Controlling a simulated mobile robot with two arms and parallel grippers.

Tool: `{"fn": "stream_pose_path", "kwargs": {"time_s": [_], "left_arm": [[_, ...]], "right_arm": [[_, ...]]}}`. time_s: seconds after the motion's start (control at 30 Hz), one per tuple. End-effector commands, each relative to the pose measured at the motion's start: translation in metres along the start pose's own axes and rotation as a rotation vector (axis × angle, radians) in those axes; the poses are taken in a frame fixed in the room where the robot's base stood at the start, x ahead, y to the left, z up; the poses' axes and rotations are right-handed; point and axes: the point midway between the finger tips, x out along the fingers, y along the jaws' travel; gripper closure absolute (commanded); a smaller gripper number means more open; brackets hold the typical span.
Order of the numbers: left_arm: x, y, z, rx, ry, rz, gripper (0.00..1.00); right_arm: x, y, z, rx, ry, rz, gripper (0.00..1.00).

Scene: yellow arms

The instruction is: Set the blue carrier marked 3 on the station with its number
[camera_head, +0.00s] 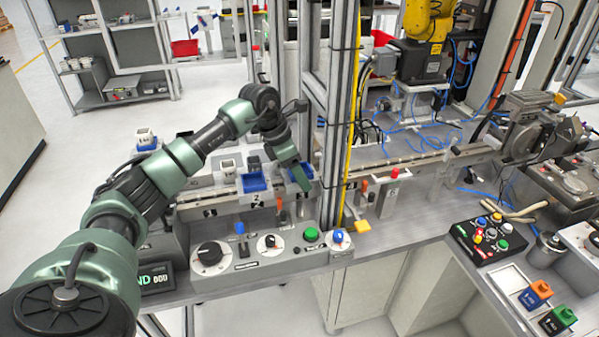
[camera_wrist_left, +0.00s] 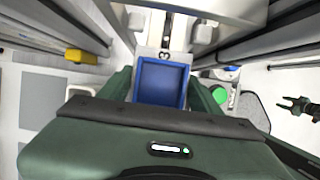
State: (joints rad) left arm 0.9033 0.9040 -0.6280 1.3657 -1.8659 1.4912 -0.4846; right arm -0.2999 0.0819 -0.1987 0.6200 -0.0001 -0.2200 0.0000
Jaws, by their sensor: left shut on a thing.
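My left gripper (camera_head: 298,178) is shut on a blue carrier (camera_head: 300,184) at the right end of the row of stations. In the left wrist view the blue carrier (camera_wrist_left: 162,82) is an empty open tray between the fingers. A pale plate (camera_wrist_left: 163,55) with a 3 shows at its far edge; I cannot tell whether the plate belongs to the carrier or the station. I cannot tell whether the carrier touches the station beneath. A dark gripper, seemingly my right one (camera_wrist_left: 283,105), appears open and empty at the right of the left wrist view.
Another blue carrier (camera_head: 254,183) sits on the station to the left, beside a grey-white part (camera_head: 227,170). A control panel (camera_head: 255,258) with knobs and a green button lies in front. A grey upright post (camera_head: 327,110) with a yellow cable stands close right of the gripper.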

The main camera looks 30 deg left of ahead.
Motion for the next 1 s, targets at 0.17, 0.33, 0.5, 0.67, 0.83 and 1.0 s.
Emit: {"fn": "stream_pose_path", "kwargs": {"time_s": [0.17,0.33,0.5,0.67,0.83,1.0], "left_arm": [[0.0015,0.0005,-0.0003,0.000,-0.002,0.001,0.93],[0.0013,0.0005,-0.0002,0.000,-0.002,0.001,0.93],[0.0014,0.0004,-0.0002,0.000,-0.002,0.001,0.11],[0.0018,0.0002,-0.0005,0.000,-0.001,0.001,0.11],[0.0028,-0.0001,-0.0014,0.000,0.001,0.000,0.11],[0.0024,0.0000,-0.0010,0.000,0.001,0.000,0.11]], "right_arm": [[0.0018,-0.0004,0.0001,0.000,0.000,0.000,0.55],[0.0016,-0.0010,0.0000,0.000,0.000,-0.001,0.55],[0.0016,-0.0024,-0.0003,0.000,0.000,-0.003,0.55],[0.0016,-0.0035,-0.0004,0.000,0.001,-0.004,0.55],[0.0018,-0.0036,-0.0004,0.000,0.001,-0.004,0.55],[0.0016,-0.0037,-0.0004,0.000,0.001,-0.004,0.55]]}}
